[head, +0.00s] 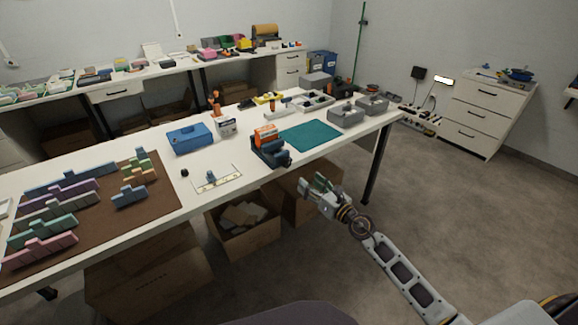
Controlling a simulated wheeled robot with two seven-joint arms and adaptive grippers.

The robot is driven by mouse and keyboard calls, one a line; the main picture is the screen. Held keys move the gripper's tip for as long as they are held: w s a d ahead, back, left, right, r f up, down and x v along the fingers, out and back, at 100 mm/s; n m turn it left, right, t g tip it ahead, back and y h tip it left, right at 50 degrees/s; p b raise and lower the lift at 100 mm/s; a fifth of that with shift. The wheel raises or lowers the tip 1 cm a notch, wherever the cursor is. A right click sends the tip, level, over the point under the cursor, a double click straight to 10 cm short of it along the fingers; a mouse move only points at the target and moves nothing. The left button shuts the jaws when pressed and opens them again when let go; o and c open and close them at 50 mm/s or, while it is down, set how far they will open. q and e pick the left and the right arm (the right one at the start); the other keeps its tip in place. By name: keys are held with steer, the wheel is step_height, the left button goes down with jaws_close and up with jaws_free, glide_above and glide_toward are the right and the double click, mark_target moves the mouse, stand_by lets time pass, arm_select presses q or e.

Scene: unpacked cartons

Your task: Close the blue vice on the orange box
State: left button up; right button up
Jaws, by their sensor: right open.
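The blue vice (273,155) stands on the white table near its front edge, right of the middle. It looks dark blue. The orange box (265,134) sits upright at the vice, in or just behind its jaws; I cannot tell whether the jaws touch it. My right gripper (316,190) is open and empty, in front of the table edge, below and to the right of the vice and apart from it. My left gripper is not in view.
A teal mat (310,135) lies right of the vice, with grey bins (346,115) beyond it. A brown mat (95,205) holds several coloured blocks. Open cartons (245,225) stand under the table.

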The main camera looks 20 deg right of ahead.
mark_target(288, 165)
steer(key=x, duration=0.8)
steer(key=shift+b+x, duration=0.3)
steer(key=shift+x, duration=1.4)
steer(key=shift+w+a, duration=0.15)
steer(key=shift+w, duration=0.15)
steer(key=shift+w+a, duration=0.15)
steer(key=shift+w, duration=0.35)
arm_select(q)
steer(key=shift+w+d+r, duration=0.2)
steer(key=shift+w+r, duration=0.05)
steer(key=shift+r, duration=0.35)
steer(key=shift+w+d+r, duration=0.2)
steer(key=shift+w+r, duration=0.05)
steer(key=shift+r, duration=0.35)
